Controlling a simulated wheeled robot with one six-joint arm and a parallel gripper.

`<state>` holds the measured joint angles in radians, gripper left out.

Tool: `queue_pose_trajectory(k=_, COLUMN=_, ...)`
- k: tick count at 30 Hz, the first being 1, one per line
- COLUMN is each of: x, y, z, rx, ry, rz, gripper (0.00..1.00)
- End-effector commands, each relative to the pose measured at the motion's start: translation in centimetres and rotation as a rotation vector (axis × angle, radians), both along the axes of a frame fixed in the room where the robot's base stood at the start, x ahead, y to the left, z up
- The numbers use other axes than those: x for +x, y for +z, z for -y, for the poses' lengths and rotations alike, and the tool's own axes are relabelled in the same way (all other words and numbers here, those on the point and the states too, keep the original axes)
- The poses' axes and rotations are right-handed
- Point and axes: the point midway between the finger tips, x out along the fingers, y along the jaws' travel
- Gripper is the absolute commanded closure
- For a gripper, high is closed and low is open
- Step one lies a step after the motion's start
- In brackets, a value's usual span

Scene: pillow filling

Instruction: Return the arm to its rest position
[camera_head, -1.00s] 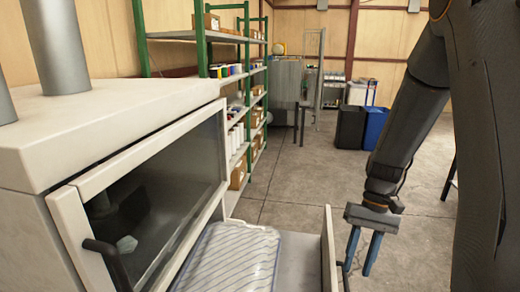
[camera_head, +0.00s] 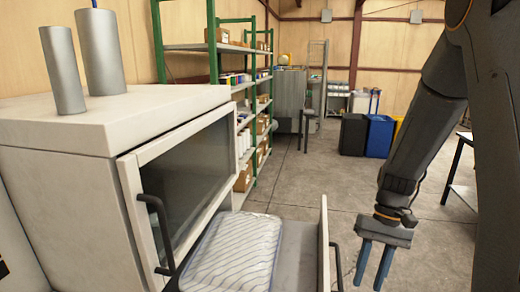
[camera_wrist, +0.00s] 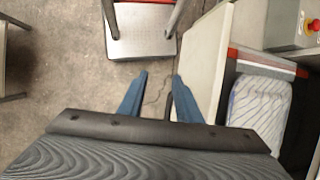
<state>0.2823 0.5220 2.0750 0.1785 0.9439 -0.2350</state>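My gripper (camera_head: 376,268) hangs from my arm at the right of the head view, fingers pointing down. Its two blue fingers are apart with nothing between them. The wrist view also shows my gripper (camera_wrist: 158,92) open and empty above the floor. It is to the right of the open drawer's front panel (camera_head: 323,245) and apart from the pillow. A striped white and grey pillow (camera_head: 232,250) lies in the drawer of the white machine (camera_head: 70,135). The pillow shows in the wrist view too (camera_wrist: 257,108).
The machine has a glass-fronted door with a black handle (camera_head: 155,235) and two grey cylinders (camera_head: 103,52) on top. Green shelves (camera_head: 212,60) stand behind. Blue and black bins (camera_head: 378,137) stand at the back. A metal-topped stand (camera_wrist: 140,42) is near my gripper. Concrete floor is open between.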

Motion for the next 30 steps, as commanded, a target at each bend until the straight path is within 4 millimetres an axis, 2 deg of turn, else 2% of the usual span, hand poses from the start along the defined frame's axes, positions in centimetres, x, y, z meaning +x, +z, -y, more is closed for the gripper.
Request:
queue_pose_trajectory(k=14, x=-0.6, y=2.3, z=-2.5, rx=-0.111, ry=0.058, rz=0.158, gripper=0.69)
queue_pose_trajectory(k=30, x=-3.1, y=6.8, z=-7.4, rx=-0.238, ry=0.148, rz=0.546, gripper=0.69)
